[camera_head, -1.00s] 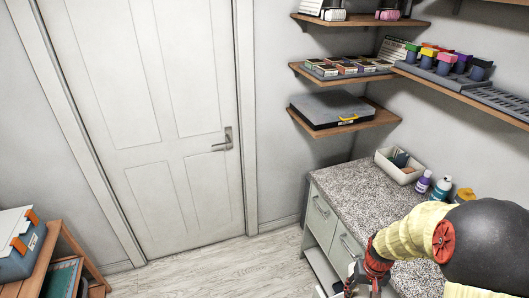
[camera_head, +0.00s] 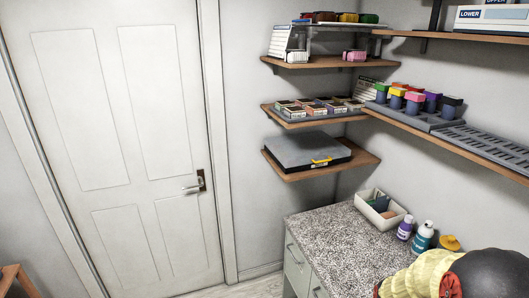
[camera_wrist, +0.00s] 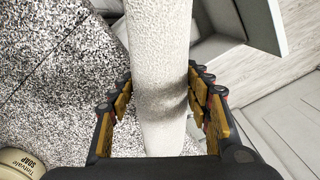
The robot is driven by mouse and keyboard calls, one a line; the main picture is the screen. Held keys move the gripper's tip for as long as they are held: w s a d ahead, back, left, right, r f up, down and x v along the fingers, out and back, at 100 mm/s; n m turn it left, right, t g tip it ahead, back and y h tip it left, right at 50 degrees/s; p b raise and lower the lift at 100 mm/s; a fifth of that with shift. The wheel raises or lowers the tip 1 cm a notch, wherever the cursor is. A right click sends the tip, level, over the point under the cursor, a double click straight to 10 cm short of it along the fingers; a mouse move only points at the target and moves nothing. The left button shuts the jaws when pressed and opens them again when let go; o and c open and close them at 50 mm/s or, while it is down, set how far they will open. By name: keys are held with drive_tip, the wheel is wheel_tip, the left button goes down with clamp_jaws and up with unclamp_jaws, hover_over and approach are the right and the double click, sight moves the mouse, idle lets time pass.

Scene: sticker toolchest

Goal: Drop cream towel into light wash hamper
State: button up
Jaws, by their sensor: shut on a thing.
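In the wrist view my gripper (camera_wrist: 163,100) is shut on a cream towel (camera_wrist: 160,40). The towel is a long, pale, textured roll that runs from the top edge down between both fingers. Its lower end shows below the fingertips. The gripper is over or beside the edge of the speckled counter. In the head view only part of my arm shows at the bottom right; the gripper and towel are out of that frame. I cannot make out a light wash hamper in either view.
The speckled counter (camera_head: 335,245) holds a white bin (camera_head: 383,209), a purple bottle (camera_head: 405,229), a teal bottle (camera_head: 422,237) and a yellow item (camera_head: 450,243). A pale open drawer or box (camera_wrist: 255,25) shows beside the towel. Wall shelves (camera_head: 320,166) hang above. The door (camera_head: 115,150) is closed.

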drive_tip(key=shift+f+b, duration=1)
drive_tip(key=shift+f, duration=0.75)
drive_tip(key=o, duration=1.2)
drive_tip(key=shift+o, duration=0.7)
wheel_tip(320, 180, up, 12)
drive_tip(key=shift+r, duration=0.1)
